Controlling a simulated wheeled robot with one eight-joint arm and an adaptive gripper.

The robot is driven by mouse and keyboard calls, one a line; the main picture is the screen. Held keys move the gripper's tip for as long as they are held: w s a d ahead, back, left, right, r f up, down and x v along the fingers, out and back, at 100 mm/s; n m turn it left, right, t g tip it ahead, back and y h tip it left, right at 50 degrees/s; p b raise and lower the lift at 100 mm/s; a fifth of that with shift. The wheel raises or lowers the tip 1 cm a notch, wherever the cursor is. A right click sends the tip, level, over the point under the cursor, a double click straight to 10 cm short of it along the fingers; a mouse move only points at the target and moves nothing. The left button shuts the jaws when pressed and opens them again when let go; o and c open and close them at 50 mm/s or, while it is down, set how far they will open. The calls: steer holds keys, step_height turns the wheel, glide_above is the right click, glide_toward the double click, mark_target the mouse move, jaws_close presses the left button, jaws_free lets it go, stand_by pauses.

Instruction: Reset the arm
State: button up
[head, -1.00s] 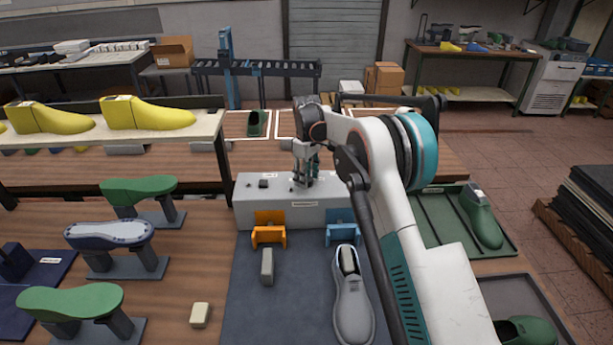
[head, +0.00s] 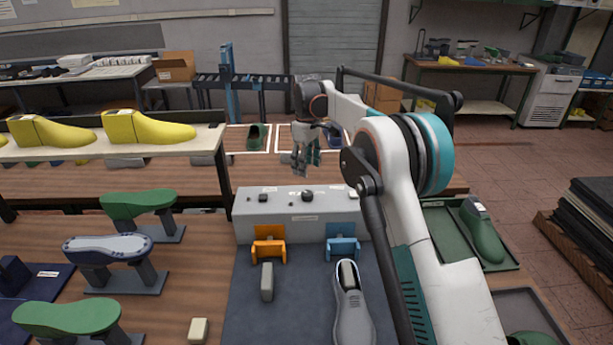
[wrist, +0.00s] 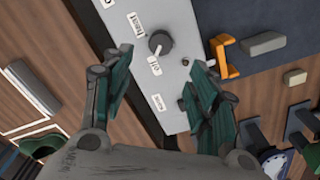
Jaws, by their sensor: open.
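My gripper (head: 306,165) is open and empty in the head view, above and slightly behind the grey control box (head: 285,207). In the wrist view its two teal fingers (wrist: 158,95) stand wide apart, with nothing between them but the box edge and bench below. A dark round knob (head: 307,196) sits on top of the box; it also shows in the wrist view (wrist: 160,42) with small labels around it. My arm reaches in from the lower right and hides part of the bench behind it.
An orange bracket (head: 269,245) and a blue bracket (head: 342,243) stand before the box. Yellow lasts (head: 150,127) stand on the left shelf. A green last (head: 482,230) lies in a right-hand tray.

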steer(key=shift+r, duration=0.7)
steer(key=s+d+r+m+t+b, duration=0.1)
steer(key=s+d+r+m+b, duration=0.1)
steer(key=s+d+r, duration=0.35)
steer(key=s+d+r+m+t+b, duration=0.1)
steer(key=s+d+r+m+b, duration=0.1)
steer(key=s, duration=0.7)
steer(key=s+d+r+m+t+b, duration=0.2)
steer(key=s+d+r, duration=0.1)
steer(key=s, duration=0.4)
steer(key=s+d+f+m+t+b, duration=0.1)
steer(key=s+d+f+m+b, duration=0.1)
steer(key=s+f, duration=0.5)
steer(key=s+d+f+m+t+b, duration=0.2)
steer(key=s+f, duration=0.5)
steer(key=s, duration=1.2)
steer(key=shift+d+m+b, duration=0.4)
steer(key=shift+d+m, duration=0.1)
steer(key=shift+d, duration=0.35)
